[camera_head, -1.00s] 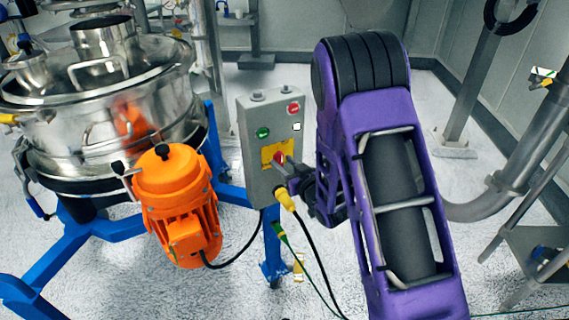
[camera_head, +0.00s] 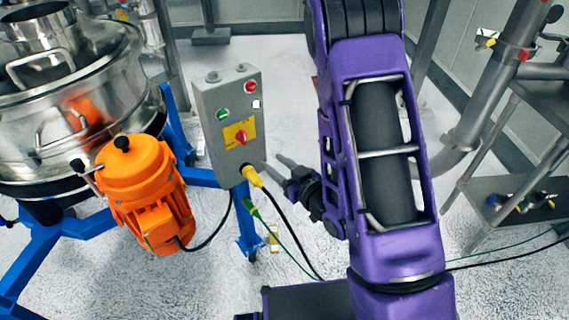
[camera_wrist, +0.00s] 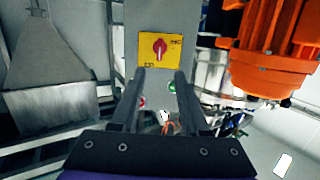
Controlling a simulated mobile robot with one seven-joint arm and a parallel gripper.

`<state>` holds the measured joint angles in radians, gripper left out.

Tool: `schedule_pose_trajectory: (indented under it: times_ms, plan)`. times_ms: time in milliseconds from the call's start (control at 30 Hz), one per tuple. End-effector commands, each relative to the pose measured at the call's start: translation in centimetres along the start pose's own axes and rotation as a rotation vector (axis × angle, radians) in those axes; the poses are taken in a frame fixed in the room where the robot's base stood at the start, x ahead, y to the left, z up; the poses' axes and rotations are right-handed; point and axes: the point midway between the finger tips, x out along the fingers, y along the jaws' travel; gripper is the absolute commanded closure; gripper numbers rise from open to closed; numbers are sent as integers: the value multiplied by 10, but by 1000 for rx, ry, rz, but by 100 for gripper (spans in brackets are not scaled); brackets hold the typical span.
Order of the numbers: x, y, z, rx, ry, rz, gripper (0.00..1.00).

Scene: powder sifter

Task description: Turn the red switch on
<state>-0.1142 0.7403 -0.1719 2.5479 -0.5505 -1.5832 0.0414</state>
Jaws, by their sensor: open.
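The red switch (camera_head: 241,136) is a small knob on a yellow plate (camera_head: 231,129) on the front of a grey control box (camera_head: 203,104). In the wrist view the knob (camera_wrist: 159,47) shows beyond my fingertips, its handle roughly upright in that picture. My gripper (camera_head: 275,163) is open and empty, to the lower right of the switch and apart from it. In the wrist view my gripper (camera_wrist: 160,73) has its two fingers spread, pointing toward the plate. A green button (camera_head: 223,115) and a red button (camera_head: 250,87) sit above the plate.
An orange motor (camera_head: 135,175) and a steel sifter drum (camera_head: 110,60) stand left of the box on a blue frame (camera_head: 45,240). A yellow plug (camera_head: 251,176) with a black cable hangs below the box. Pipes and a metal shelf (camera_head: 490,215) stand at right.

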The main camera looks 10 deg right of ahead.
Motion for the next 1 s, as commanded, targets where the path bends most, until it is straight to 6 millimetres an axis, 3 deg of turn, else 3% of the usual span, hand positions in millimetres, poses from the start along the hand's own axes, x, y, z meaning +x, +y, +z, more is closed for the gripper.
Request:
schedule_pose_trajectory:
  times_ms: [33,400,1000]
  plan:
    - [-9,0,-6,5,-6,2,55]
    - [-31,0,-3,2,-3,-1,55]
    - [-35,0,0,1,0,0,55]
